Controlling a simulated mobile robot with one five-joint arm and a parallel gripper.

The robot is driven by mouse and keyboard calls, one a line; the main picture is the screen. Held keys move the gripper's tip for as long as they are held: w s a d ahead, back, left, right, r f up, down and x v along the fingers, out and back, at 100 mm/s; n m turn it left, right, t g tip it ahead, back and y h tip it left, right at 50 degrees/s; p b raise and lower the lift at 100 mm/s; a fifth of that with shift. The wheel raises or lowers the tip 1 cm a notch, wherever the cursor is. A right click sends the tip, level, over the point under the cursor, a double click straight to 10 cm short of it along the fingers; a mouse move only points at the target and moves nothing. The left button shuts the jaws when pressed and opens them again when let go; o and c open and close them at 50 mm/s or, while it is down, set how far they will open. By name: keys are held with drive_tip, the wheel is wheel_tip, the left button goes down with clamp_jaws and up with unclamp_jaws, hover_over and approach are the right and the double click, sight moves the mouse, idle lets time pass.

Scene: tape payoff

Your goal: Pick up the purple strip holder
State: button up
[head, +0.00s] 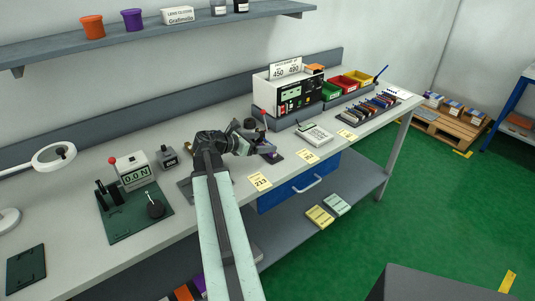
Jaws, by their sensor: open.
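The gripper is open. Its fingers are small here and partly cover the holder, so I cannot tell whether they touch it or stand around it.
A keypad device (315,134) and yellow tags (260,181) lie to the right and in front. A force gauge (132,172) stands left. A wall shelf (160,38) hangs above.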

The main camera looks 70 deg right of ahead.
sight(268, 142)
drive_tip(key=b+x, duration=0.2)
drive_tip(key=x, duration=0.4)
drive_tip(key=shift+s+f, duration=0.1)
drive_tip(key=c, duration=1.7)
drive_tip(key=shift+o, duration=0.2)
wheel_tip(268, 142, up, 10)
drive_tip(key=p, duration=1)
